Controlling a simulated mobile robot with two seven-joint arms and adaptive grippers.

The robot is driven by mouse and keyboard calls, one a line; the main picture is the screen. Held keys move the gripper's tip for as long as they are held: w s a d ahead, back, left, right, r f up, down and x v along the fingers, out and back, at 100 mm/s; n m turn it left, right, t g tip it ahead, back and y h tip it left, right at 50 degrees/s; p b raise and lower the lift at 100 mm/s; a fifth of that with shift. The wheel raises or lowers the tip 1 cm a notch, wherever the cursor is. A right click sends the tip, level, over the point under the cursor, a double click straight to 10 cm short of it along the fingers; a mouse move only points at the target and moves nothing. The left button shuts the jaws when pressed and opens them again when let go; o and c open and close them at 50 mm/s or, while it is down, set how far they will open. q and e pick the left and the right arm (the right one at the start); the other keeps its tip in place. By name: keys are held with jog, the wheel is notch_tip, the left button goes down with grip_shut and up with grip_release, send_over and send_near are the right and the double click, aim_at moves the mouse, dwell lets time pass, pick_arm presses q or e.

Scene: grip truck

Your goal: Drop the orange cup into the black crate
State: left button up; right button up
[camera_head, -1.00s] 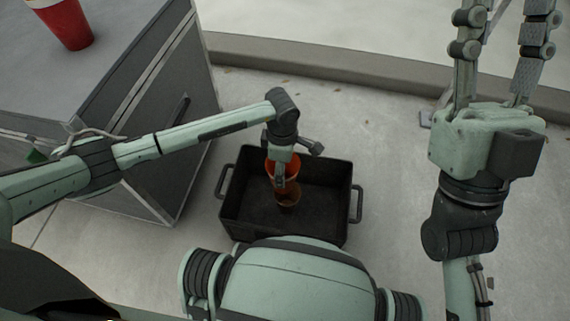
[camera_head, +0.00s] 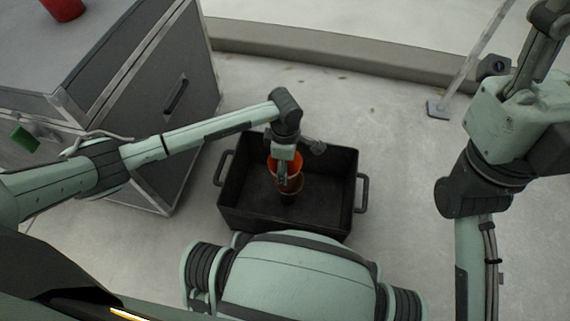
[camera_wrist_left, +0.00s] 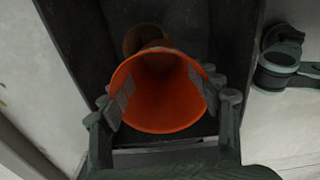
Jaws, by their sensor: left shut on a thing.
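The orange cup (camera_head: 295,168) is held by my left gripper (camera_head: 285,172) above the inside of the black crate (camera_head: 335,218). In the left wrist view the gripper pads press on both sides of the orange cup (camera_wrist_left: 165,108), whose open mouth faces the camera. A second, brownish cup (camera_head: 291,196) shows below it inside the crate; it also shows in the wrist view (camera_wrist_left: 145,36), partly hidden by the held cup. My right gripper (camera_head: 548,25) is at the upper right, cut off by the picture edge, far from the crate.
A grey cabinet (camera_head: 110,95) stands left of the crate, with a red cup (camera_head: 65,8) on its top. A low kerb (camera_head: 330,55) runs behind. A pole with a foot plate (camera_head: 438,108) stands at the right. Pale ground right of the crate is clear.

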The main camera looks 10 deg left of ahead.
pick_arm(q)
jog(key=o, duration=0.9)
notch_tip(320, 180, up, 8)
jog(key=shift+f, duration=0.2)
dwell(0.4)
